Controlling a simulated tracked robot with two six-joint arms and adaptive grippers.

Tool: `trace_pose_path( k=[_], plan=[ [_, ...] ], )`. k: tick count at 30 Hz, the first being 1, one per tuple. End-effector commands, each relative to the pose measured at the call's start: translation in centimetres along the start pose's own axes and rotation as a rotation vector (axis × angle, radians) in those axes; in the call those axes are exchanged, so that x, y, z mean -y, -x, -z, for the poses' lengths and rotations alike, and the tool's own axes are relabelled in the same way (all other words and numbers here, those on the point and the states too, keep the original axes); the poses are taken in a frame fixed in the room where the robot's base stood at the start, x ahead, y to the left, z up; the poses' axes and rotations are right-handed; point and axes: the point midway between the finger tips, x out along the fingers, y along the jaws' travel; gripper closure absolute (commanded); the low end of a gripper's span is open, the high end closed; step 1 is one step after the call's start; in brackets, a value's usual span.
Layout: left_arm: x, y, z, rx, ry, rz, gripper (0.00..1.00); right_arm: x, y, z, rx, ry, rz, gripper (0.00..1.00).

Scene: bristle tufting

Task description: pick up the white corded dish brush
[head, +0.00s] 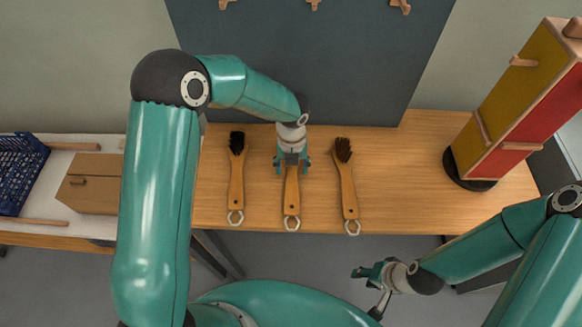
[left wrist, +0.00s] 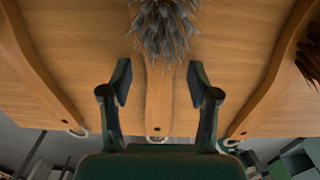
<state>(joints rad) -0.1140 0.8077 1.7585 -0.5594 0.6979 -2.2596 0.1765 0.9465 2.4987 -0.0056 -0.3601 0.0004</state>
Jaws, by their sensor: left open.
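Three wooden dish brushes lie on the table in a row. The middle brush (head: 292,200) is under my left gripper (head: 292,165), which hides its head in the head view. In the left wrist view this brush has grey-white bristles (left wrist: 163,30), and its handle (left wrist: 158,100) lies between the two spread fingers of my left gripper (left wrist: 159,84). The gripper is open, and I cannot tell its height above the handle. A pale loop (head: 292,224) is at the handle's end. My right gripper (head: 368,272) is in front of the table, away from the brushes; its jaw opening is unclear.
A black-bristled brush (head: 236,180) lies to the left and a brown-bristled brush (head: 346,185) to the right. A cardboard box (head: 92,185) and blue crate (head: 20,165) stand at the left. A red and yellow block tower (head: 520,105) stands at the right.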

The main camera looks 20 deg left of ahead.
Motion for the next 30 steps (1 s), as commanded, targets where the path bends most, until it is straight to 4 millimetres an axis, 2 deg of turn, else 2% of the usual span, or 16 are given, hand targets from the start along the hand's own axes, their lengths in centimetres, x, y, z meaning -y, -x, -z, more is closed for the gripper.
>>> trace_pose_path(
  k=[8,19,30],
  plan=[
    [0.06,-0.46,0.0,0.001,0.0,0.001,0.39,0.01,0.03,-0.01,0.0,0.0,0.0,0.6],
    [0.11,-0.42,-0.01,0.001,-0.002,0.001,0.99,0.01,0.03,-0.01,0.0,0.0,0.0,0.6],
    [0.14,-0.14,-0.05,0.002,-0.002,0.001,1.0,0.0,0.01,-0.01,0.0,0.0,0.0,0.6]
  ],
)
